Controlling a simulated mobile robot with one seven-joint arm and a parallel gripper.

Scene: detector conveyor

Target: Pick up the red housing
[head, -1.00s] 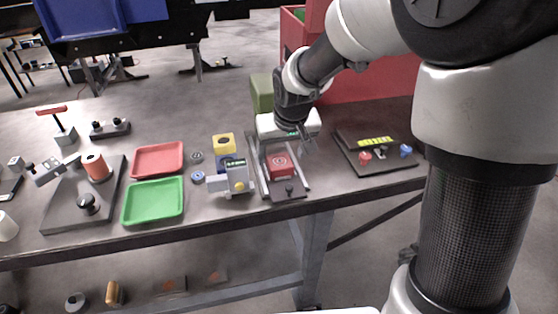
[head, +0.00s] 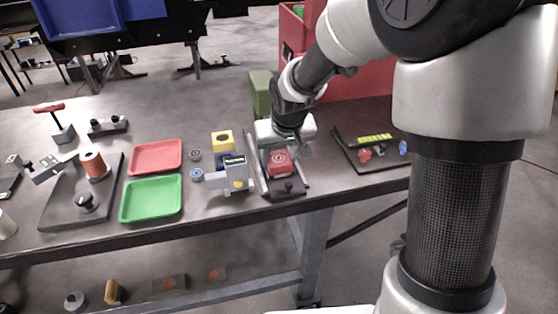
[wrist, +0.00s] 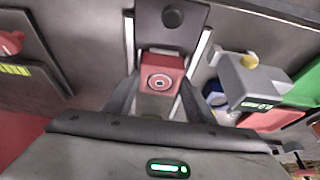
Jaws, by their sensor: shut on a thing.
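The red housing (head: 280,161) is a small red block with a pale round mark on its top. It sits between the rails of a dark conveyor fixture (head: 289,189). In the wrist view the red housing (wrist: 161,77) lies between my two fingers, which reach it from both sides. My gripper (head: 289,143) points down at it from behind and is shut on it. Its fingertips are partly hidden in the head view. In the wrist view my gripper (wrist: 158,95) shows both fingers along the housing's sides. I cannot tell whether the housing is clear of the fixture.
A grey device with a small display (head: 237,174) stands close left of the fixture. Green (head: 151,199) and red (head: 156,156) trays lie further left. A dark tray with red and blue knobs (head: 371,154) is to the right. A green block (head: 260,93) stands behind.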

